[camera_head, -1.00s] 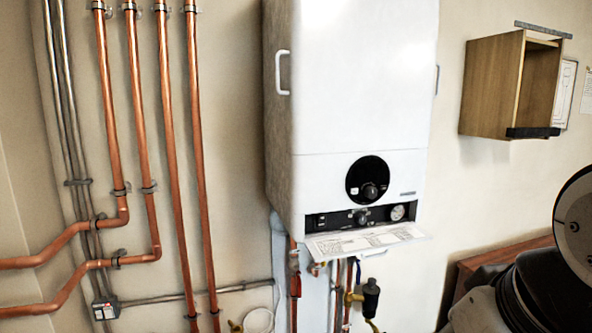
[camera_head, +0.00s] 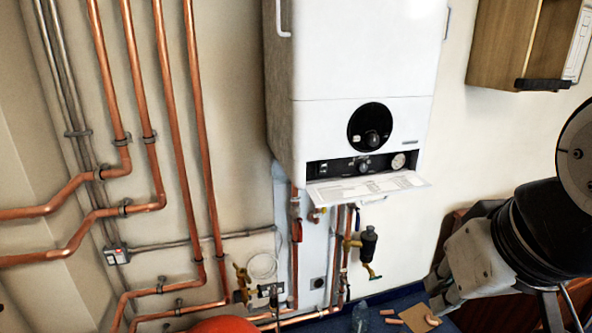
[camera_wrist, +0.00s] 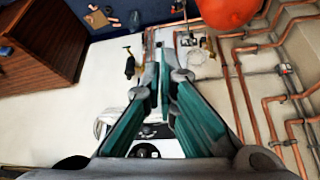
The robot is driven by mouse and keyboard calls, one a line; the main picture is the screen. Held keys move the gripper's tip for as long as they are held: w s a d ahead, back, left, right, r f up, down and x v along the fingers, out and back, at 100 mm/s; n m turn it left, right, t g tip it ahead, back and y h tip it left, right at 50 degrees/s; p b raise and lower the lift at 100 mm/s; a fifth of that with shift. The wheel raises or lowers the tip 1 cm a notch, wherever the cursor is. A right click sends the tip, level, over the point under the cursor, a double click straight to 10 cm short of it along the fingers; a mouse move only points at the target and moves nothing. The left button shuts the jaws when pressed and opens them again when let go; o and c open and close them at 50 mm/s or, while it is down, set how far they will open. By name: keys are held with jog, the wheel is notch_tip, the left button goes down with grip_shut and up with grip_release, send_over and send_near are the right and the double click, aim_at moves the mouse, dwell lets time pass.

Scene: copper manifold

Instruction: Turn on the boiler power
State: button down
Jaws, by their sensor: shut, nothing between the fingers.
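The white boiler (camera_head: 360,60) hangs on the wall in the head view. Its round black dial (camera_head: 371,127) sits above a dark control strip (camera_head: 345,166) with a knob and a round gauge. A printed flap hangs open below the strip. A small grey box with a red mark (camera_head: 116,255) is on the wall at left; it also shows in the wrist view (camera_wrist: 285,69). My gripper (camera_wrist: 164,75) is shut and empty in the wrist view, partly covering the boiler's dark panel. It cannot be told touching anything.
Copper pipes (camera_head: 183,150) run down the wall at left. A red-orange rounded object (camera_head: 225,325) is at the bottom, near the pipes. A wooden cabinet (camera_head: 505,45) hangs at right. Small items and a bottle (camera_head: 360,318) lie on a blue surface below.

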aim_at(323, 165)
jog(key=w+d+m+t+p, duration=0.1)
jog(key=w+m+t, duration=0.5)
jog(key=w, duration=1.7)
jog(key=w+a+f+m+t+y+p, duration=0.2)
jog(key=w+a+f+m+t+y, duration=0.1)
jog(key=w+f+m+t, duration=0.4)
jog(key=shift+w+a+f+m+t+y, duration=0.4)
jog(key=shift+w+f+m+y, duration=0.35)
jog(key=shift+w+m, duration=0.6)
jog(key=shift+w+r+n, duration=0.15)
jog(key=shift+w+n, duration=0.1)
jog(key=shift+w, duration=0.1)
jog(key=p+x, duration=0.1)
jog(key=x, duration=1.2)
jog(key=shift+w+r, duration=0.1)
jog(key=shift+w, duration=0.25)
